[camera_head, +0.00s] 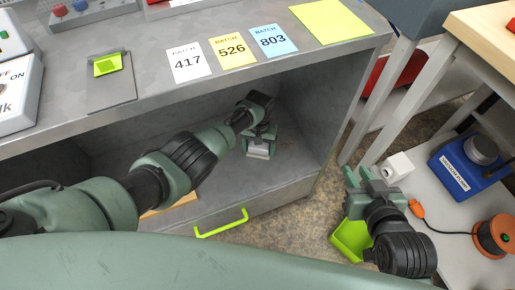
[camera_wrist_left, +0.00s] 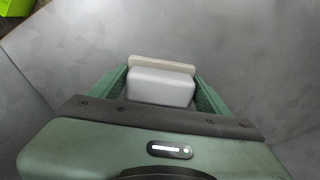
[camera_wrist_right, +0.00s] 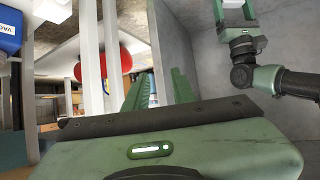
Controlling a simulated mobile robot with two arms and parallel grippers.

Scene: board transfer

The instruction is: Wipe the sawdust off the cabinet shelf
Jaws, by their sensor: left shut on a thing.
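The cabinet shelf (camera_head: 222,185) is a grey surface inside the open cabinet; it also shows in the left wrist view (camera_wrist_left: 230,50). I see no clear sawdust on its visible parts. My left gripper (camera_head: 260,142) reaches inside and is shut on a white block (camera_wrist_left: 160,88) with a beige strip along its far edge. In the head view the block (camera_head: 258,152) is at or close to the shelf surface; contact is hard to tell. My right gripper (camera_head: 367,176) is outside the cabinet at right, its fingers apart and empty. My left arm hides part of the shelf.
A lime tray (camera_head: 352,238) is below my right gripper. A white cube (camera_head: 397,167), blue device (camera_head: 468,168) and orange cable reel (camera_head: 493,236) are at right. The cabinet top (camera_head: 150,85) overhangs the shelf. A lime handle (camera_head: 222,224) sticks out in front.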

